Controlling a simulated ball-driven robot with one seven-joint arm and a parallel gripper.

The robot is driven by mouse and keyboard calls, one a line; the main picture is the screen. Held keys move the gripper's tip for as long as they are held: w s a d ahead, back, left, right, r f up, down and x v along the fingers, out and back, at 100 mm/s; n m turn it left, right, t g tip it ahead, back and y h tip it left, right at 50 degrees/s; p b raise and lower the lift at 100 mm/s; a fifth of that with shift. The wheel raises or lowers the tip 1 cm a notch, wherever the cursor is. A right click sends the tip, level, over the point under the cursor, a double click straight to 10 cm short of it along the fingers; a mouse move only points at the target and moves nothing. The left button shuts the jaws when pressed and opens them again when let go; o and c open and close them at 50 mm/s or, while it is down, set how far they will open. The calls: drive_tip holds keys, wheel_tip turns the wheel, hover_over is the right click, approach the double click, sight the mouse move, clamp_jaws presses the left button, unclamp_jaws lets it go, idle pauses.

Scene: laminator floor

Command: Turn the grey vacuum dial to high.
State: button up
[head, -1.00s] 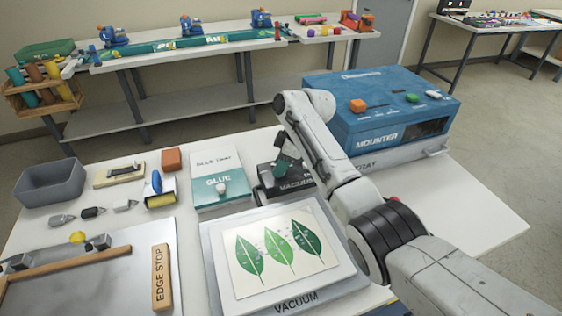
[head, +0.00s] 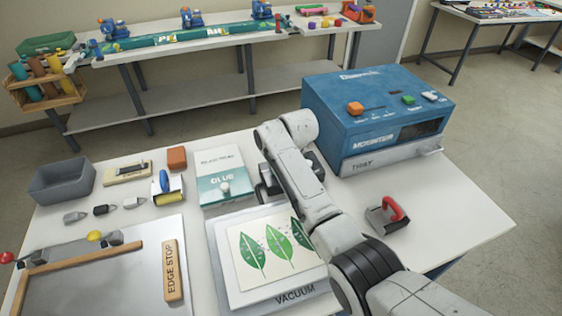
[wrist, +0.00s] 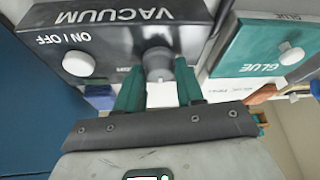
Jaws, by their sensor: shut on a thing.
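The black vacuum box (wrist: 110,42) fills the upper left of the wrist view, its lettering upside down. Its grey dial (wrist: 158,62) sits on the box's near edge, between the teal fingers of my gripper (wrist: 159,84), which is shut on it. Part of a label beside the dial is covered by a finger. A white ON/OFF knob (wrist: 78,64) is on the same box, left of the dial. In the head view my arm hides the gripper, the dial and most of the box; only the box's dark left edge (head: 264,194) shows. The dial's setting is not readable.
The glue box (head: 222,184) stands close beside the vacuum box. The blue mounter (head: 375,115) is behind my arm. The vacuum plate (head: 222,262) with a leaf print lies in front. A red-handled tool (head: 390,212) lies right of my arm; the table beyond it is clear.

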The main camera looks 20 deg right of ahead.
drive_tip(key=m, duration=0.2)
drive_tip(key=m+h, duration=0.1)
drive_tip(key=shift+a+m+h+b, duration=0.2)
drive_tip(key=shift+m+h+b, duration=0.1)
drive_tip(key=shift+m, duration=0.1)
drive_tip(key=m+h+b, duration=0.1)
drive_tip(key=m, duration=0.1)
drive_tip(key=shift+f+m, duration=0.1)
drive_tip(key=shift+m, duration=0.3)
drive_tip(key=m+g+h+b, duration=0.1)
drive_tip(key=m+b, duration=0.2)
drive_tip(key=m, duration=0.1)
drive_tip(key=shift+w+a, duration=0.1)
drive_tip(key=shift+w, duration=0.05)
drive_tip(key=shift+m+g+h+b, duration=0.3)
drive_tip(key=shift+m+h+b, duration=0.2)
drive_tip(key=shift+m+b, duration=0.6)
drive_tip(key=o, duration=1)
drive_tip(key=shift+r, duration=0.2)
drive_tip(key=b+v, duration=0.1)
drive_tip(key=v, duration=0.9)
drive_tip(key=shift+a+r, duration=0.15)
drive_tip(key=shift+r, duration=0.15)
